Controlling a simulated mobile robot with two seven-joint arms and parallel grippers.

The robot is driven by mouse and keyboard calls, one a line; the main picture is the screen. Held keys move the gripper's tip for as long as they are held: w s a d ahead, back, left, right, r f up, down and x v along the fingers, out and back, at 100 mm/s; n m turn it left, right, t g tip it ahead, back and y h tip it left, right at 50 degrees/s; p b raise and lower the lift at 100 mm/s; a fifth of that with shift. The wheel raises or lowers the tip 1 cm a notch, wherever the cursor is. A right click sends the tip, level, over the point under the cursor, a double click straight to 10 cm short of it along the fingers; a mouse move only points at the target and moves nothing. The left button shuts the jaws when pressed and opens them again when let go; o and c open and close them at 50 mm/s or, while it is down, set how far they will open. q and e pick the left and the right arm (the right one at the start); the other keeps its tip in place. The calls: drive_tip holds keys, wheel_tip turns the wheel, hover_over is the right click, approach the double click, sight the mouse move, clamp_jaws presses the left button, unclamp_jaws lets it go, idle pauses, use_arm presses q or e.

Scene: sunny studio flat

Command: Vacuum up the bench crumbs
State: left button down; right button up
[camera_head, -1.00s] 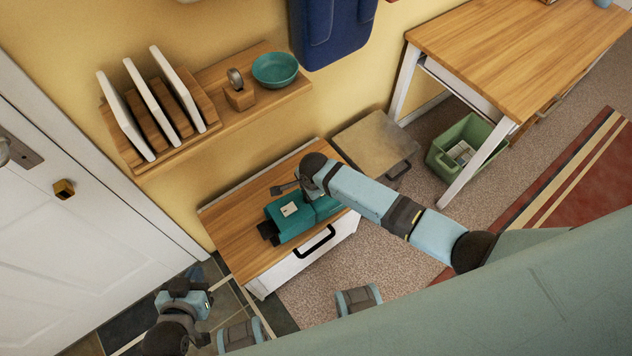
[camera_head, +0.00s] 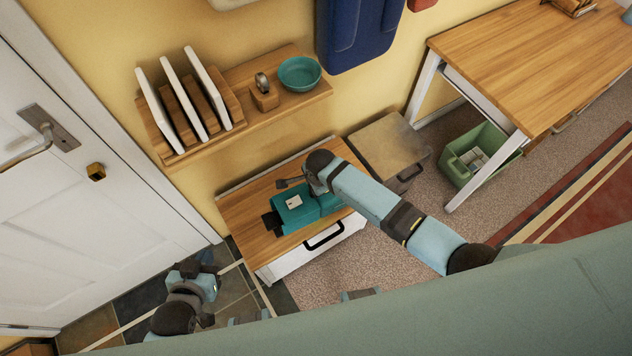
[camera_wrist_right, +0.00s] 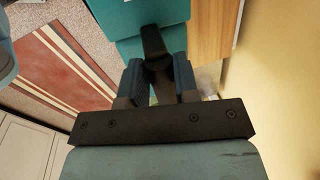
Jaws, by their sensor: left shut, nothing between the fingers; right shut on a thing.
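The teal handheld vacuum (camera_head: 296,212) lies along the wooden top of the low bench (camera_head: 243,222), its dark nozzle toward the left end. My right gripper (camera_wrist_right: 160,72) is shut on the vacuum's dark handle, and the teal body (camera_wrist_right: 150,14) shows beyond the fingers. In the head view my right wrist covers the rear of the vacuum. My left gripper (camera_head: 200,282) is shut and empty, low over the tiled floor left of the bench. I cannot make out crumbs on the bench; the vacuum and my arm hide part of its top.
A wall shelf (camera_head: 235,112) with upright white boards (camera_head: 158,110), a teal bowl (camera_head: 300,73) and a small wooden holder (camera_head: 264,94) hangs above the bench. A stool-like box (camera_head: 390,146) stands close right. A desk (camera_head: 520,60), green bin (camera_head: 480,155) and white door (camera_head: 80,220) flank the area.

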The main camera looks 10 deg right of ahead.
drive_tip(key=shift+r+p, duration=1.85)
drive_tip(key=shift+r, duration=0.2)
drive_tip(key=shift+w+r, duration=0.1)
drive_tip(key=shift+w, duration=0.05)
drive_tip(key=w+d+r+n+p, duration=0.1)
drive_tip(key=w+d+r+n, duration=0.2)
drive_tip(key=r, duration=0.6)
drive_tip(key=w+d+r+n, duration=0.1)
drive_tip(key=d+r+n, duration=0.1)
drive_tip(key=d+r, duration=0.55)
drive_tip(key=s+d+r+n+g, duration=0.1)
drive_tip(key=r+n, duration=0.4)
drive_tip(key=r, duration=0.5)
drive_tip(key=s+d+r+n+g+y, duration=0.1)
drive_tip(key=s+d+r+n, duration=0.2)
drive_tip(key=r, duration=0.7)
drive_tip(key=s+n, duration=0.2)
drive_tip(key=s, duration=0.1)
drive_tip(key=shift+s+r+y+p, duration=0.2)
drive_tip(key=shift+r+y+p, duration=0.1)
drive_tip(key=shift+p, duration=0.1)
drive_tip(key=shift+f, duration=0.1)
